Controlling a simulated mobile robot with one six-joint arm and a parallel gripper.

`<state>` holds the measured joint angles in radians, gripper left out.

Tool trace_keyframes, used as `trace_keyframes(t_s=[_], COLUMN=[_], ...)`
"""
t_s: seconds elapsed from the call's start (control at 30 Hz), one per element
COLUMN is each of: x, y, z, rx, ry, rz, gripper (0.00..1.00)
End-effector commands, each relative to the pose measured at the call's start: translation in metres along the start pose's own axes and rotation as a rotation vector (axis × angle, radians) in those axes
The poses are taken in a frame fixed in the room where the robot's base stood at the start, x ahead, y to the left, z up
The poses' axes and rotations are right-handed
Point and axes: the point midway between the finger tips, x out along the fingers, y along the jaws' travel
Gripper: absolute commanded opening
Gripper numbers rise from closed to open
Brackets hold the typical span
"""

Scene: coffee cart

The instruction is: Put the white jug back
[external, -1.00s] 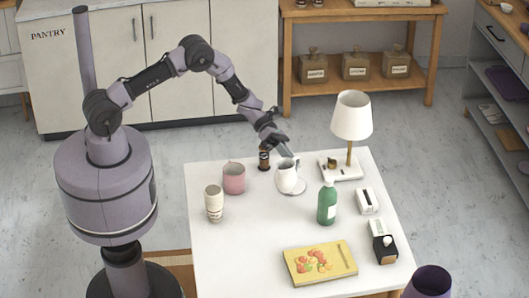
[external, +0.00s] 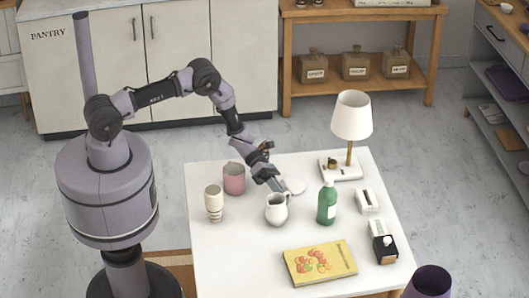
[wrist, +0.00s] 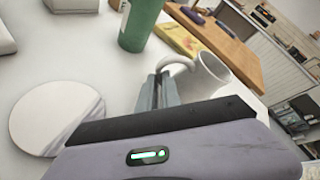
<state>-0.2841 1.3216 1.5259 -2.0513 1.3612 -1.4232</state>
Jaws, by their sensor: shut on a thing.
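The white jug (external: 276,211) is upright over the middle of the white table, in front of a white round disc (external: 294,185). I cannot tell whether its base touches the table. My gripper (external: 284,191) reaches down from behind and is shut on the jug's handle. In the wrist view, the fingers of my gripper (wrist: 157,92) meet at the handle, and the jug (wrist: 213,75) is on their right. The bare disc (wrist: 57,122) lies flat on the left there.
A pink mug (external: 234,179) and a cream tumbler (external: 214,204) stand left of the jug. A green bottle (external: 327,204) stands close on its right. A lamp (external: 351,117) is behind, and a yellow book (external: 320,262) lies in front. The table's front left is clear.

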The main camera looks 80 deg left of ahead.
Motion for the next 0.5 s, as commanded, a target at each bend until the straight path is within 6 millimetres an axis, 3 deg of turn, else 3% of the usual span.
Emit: trace_keyframes(t_s=[0.1, 0.13, 0.23, 0.5], x=[0.0013, 0.0009, 0.0007, 0.0001], y=[0.0022, 0.0016, 0.0012, 0.0002], z=[-0.0022, -0.0018, -0.0013, -0.0002], rx=[0.0, 0.0, 0.0, 0.0], ry=[0.0, 0.0, 0.0, 0.0], rz=[0.0, 0.0, 0.0, 0.0], gripper=[0.0, 0.14, 0.3, 0.3])
